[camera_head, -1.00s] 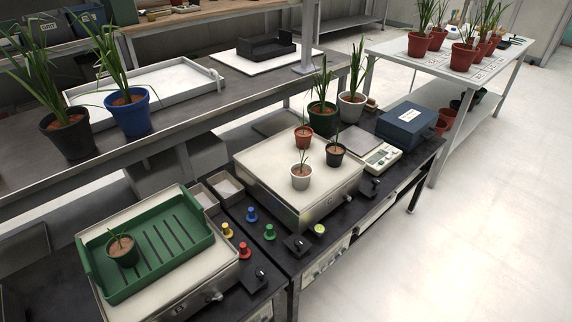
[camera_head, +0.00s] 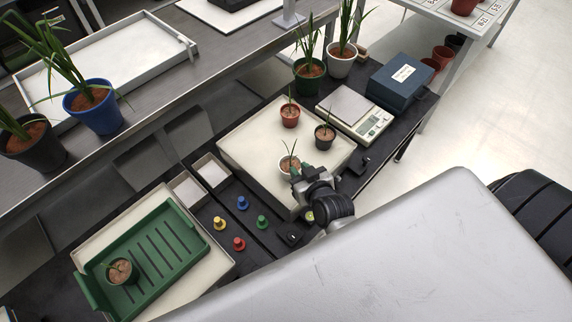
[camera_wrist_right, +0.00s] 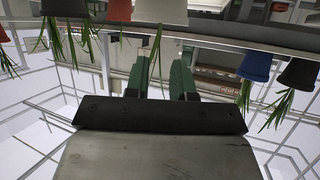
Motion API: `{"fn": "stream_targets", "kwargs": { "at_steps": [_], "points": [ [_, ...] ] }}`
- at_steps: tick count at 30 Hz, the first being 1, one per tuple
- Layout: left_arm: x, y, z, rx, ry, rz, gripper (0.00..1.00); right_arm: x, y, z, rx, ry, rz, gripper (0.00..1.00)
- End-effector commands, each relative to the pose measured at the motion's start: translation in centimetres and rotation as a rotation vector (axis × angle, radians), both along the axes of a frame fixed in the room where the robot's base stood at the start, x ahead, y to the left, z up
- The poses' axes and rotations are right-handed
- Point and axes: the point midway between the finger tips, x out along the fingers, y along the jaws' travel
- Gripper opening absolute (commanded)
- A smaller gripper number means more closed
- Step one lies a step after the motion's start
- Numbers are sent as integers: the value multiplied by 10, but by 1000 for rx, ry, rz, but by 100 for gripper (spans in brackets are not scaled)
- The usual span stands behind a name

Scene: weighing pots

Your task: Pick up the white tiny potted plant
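In the right wrist view, which is upside down, the white pot (camera_wrist_right: 162,11) is at the top edge, beyond the green fingers of my right gripper (camera_wrist_right: 160,70). The fingers are apart with a gap between them, and the plant's leaves hang across it in the picture. Contact with the pot cannot be made out. My left gripper is not in view.
A green tray (camera_head: 165,249) holding a potted plant (camera_head: 120,271) is at left. Colored knobs lie between. A digital scale (camera_head: 373,125) and blue box (camera_head: 402,83) are at right.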

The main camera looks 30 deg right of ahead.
Motion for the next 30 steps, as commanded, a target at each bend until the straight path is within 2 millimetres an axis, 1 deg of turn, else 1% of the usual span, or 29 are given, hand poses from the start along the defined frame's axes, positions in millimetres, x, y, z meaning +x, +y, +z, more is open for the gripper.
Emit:
{"fn": "stream_targets", "kwargs": {
  "at_steps": [1, 8, 12, 16, 19, 25, 26, 30],
  "points": [
    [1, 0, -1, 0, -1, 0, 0, 7, 0, -3, 1, -1, 0, 24],
    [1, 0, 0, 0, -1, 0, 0, 23, -1, -9, -1, 1, 1, 24],
    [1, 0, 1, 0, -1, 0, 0, 43, -2, -17, 0, 0, 1, 24],
    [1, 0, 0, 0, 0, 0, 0, 57, -2, -24, -1, 1, 0, 24],
    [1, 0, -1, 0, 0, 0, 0, 61, -3, -26, -1, 2, -1, 24],
    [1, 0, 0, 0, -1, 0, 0, 61, -3, -26, -1, 2, -1, 24],
    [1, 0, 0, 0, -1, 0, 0, 61, -3, -26, -1, 2, -1, 21],
    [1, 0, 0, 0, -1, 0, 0, 61, -2, -26, -1, 2, -1, 0]
  ]
}}
